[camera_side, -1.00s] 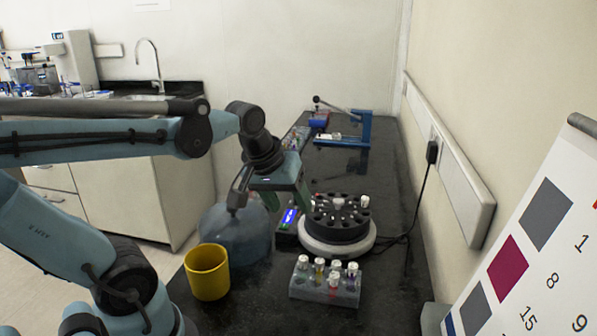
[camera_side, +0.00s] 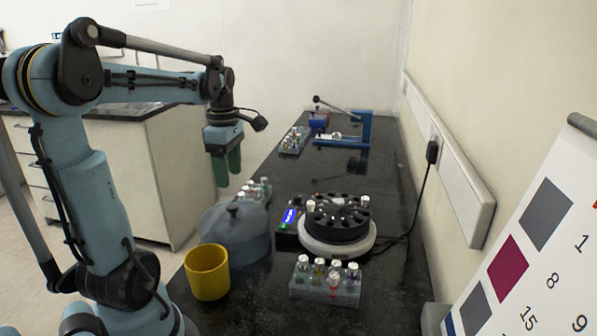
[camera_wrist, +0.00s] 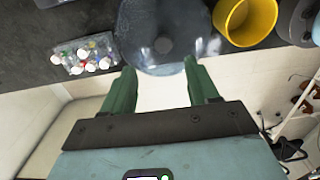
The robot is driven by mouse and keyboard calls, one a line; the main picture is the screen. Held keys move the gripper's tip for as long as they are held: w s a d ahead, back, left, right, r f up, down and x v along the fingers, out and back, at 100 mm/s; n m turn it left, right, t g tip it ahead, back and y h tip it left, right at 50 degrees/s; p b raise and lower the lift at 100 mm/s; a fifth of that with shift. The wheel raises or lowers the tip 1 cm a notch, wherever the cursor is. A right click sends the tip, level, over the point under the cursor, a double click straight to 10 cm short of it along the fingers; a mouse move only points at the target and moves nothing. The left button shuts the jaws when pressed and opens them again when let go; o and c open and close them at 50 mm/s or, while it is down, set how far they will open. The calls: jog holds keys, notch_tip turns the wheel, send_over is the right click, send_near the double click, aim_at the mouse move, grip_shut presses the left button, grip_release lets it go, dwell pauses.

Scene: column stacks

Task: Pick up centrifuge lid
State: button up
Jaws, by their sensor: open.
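The centrifuge lid (camera_side: 236,236) is a translucent blue-grey dome with a dark knob on top. It rests on the black bench to the left of the centrifuge (camera_side: 337,220), which stands uncovered with its black rotor showing. In the wrist view the lid (camera_wrist: 150,58) lies beyond the fingertips, its knob near the middle. My gripper (camera_side: 227,178) hangs above and behind the lid in the side view, apart from it, with green fingers pointing down. In the wrist view my gripper (camera_wrist: 160,70) is open and nothing is between its fingers.
A yellow cup (camera_side: 207,273) stands in front of the lid. A rack of capped vials (camera_side: 326,281) sits in front of the centrifuge, and another rack (camera_side: 255,190) is just behind the lid. A blue lever press (camera_side: 350,130) stands at the far end.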

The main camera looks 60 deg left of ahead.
aim_at(232, 206)
jog(key=shift+s+d+f, duration=0.1)
jog(key=shift+d+f, duration=0.05)
jog(key=shift+f, duration=1.9)
jog(key=shift+s+d+f, duration=0.1)
jog(key=shift+f, duration=1.9)
grip_shut()
